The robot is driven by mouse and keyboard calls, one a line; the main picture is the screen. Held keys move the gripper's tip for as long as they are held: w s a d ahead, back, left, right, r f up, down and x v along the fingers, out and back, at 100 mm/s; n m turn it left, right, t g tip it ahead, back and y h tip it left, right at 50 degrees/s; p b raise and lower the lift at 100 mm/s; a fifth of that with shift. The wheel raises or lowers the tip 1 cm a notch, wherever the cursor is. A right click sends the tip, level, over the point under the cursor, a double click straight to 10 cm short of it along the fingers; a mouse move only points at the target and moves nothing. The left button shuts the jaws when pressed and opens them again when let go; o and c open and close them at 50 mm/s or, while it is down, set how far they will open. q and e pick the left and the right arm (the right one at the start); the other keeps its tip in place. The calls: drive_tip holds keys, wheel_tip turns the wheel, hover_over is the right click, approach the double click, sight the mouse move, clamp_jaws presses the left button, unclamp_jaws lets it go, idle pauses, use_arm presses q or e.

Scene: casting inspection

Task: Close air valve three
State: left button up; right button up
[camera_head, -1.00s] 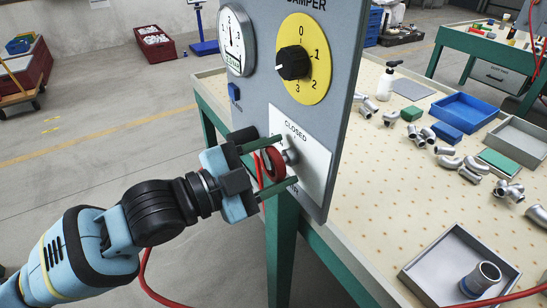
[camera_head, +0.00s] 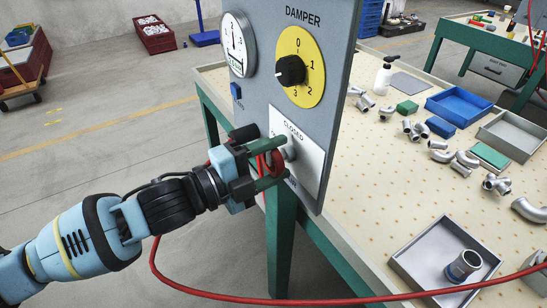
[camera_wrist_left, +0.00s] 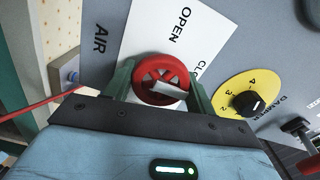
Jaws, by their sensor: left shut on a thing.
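The air valve is a red spoked handwheel (camera_head: 276,163) on a grey metal stub, in front of a white plate (camera_head: 308,160) marked CLOSED on the grey panel. My left gripper (camera_head: 270,162) is shut on the wheel's rim, one green finger above and one below in the head view. In the left wrist view, the wheel (camera_wrist_left: 160,72) sits between the two green fingers of my left gripper (camera_wrist_left: 160,85), with a short silver bar across it. That plate there reads OPEN, part of CLOSED, and AIR beside it. The valve's number is not readable. My right gripper is not in view.
Above the valve are a round gauge (camera_head: 237,45) and a yellow damper dial (camera_head: 301,67) with a black knob. A blue button (camera_head: 236,91) is at the panel's left. A red hose (camera_head: 215,294) runs below the arm and over the workbench (camera_head: 365,200) with pipe fittings.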

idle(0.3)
use_arm(q)
drive_tip(key=o, duration=0.9)
drive_tip(key=shift+c, duration=0.2)
drive_tip(key=shift+o, duration=0.6)
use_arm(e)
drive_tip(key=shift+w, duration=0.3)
use_arm(q)
drive_tip(key=v, duration=0.7)
drive_tip(key=shift+s+a, duration=0.2)
drive_tip(key=shift+a, duration=0.15)
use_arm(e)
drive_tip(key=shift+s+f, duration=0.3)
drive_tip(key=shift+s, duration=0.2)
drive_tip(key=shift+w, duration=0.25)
